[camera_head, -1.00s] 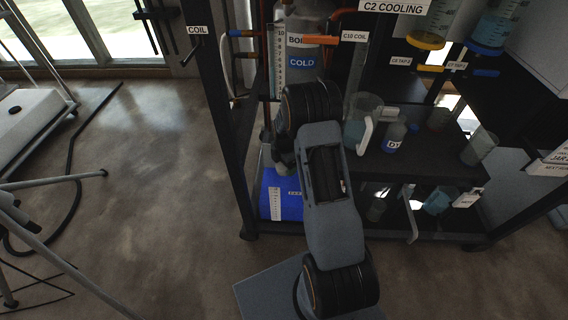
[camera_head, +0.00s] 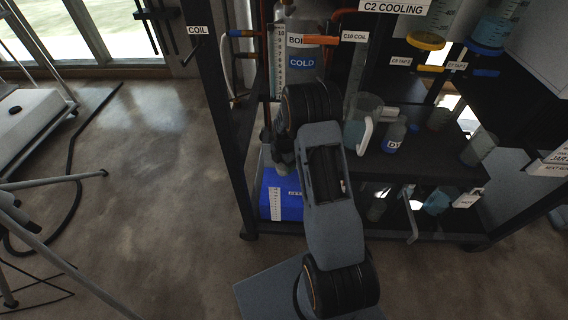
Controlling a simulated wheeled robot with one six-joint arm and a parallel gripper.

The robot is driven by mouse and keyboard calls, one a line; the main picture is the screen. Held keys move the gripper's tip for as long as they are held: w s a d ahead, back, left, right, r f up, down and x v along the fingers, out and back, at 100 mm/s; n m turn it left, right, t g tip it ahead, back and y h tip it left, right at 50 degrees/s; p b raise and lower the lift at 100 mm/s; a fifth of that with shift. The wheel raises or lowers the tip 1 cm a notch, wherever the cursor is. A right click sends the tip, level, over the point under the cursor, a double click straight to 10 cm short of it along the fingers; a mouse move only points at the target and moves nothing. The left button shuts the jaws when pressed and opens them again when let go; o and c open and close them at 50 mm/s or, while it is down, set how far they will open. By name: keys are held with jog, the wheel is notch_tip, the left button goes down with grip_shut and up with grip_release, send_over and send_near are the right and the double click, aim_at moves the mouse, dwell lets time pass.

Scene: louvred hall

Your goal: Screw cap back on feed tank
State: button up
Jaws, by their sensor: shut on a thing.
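A blue tank (camera_head: 283,205) with a white scale strip stands low at the foot of the rack, behind my arm; its label is partly covered, and I take it for the feed tank. My gripper (camera_head: 281,160) is just above the tank's top, mostly hidden behind my arm's dark joint. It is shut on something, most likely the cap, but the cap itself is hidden. I cannot tell whether it touches the tank's neck.
A clear jug (camera_head: 360,124), a blue-labelled bottle (camera_head: 394,136) and a beaker (camera_head: 479,148) stand on the dark shelf to the right. A labelled vessel (camera_head: 302,48) and hose are above. Rack posts flank my arm. Open floor (camera_head: 165,170) lies left.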

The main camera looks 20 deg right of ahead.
grip_shut()
jog(key=o, duration=1.4)
grip_release()
jog(key=shift+c, duration=0.2)
jog(key=shift+r, duration=0.2)
notch_tip(320, 180, up, 7)
jog(key=p, duration=0.5)
jog(key=shift+f, duration=0.1)
